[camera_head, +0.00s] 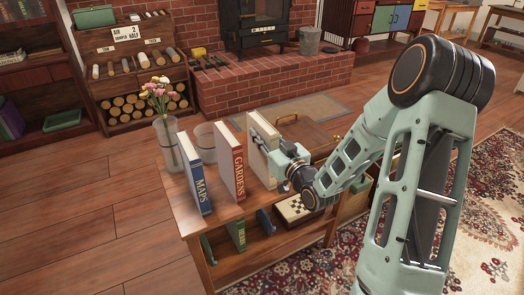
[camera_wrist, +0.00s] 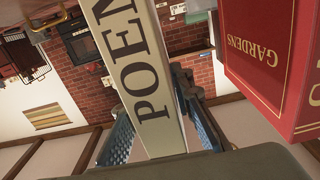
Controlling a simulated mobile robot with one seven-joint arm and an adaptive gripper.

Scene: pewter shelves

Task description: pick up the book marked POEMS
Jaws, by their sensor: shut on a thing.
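The cream book marked POEMS (camera_wrist: 138,72) fills the middle of the wrist view, its spine lettering partly cut off. My gripper (camera_wrist: 158,118) has one finger on each side of the spine and is shut on it. In the head view the same cream book (camera_head: 257,143) stands upright at the wooden shelf unit's top, right of the red book. My gripper (camera_head: 287,163) reaches it from the right and hides part of its spine. I cannot tell whether its bottom touches the top.
The red GARDENS book (camera_head: 238,172) stands close on the left, and also shows in the wrist view (camera_wrist: 270,62). The blue-spined MAPS book (camera_head: 200,188), a flower vase (camera_head: 167,145) and a wooden tray (camera_head: 306,135) share the shelf top (camera_head: 222,212). A green book (camera_head: 237,235) is below.

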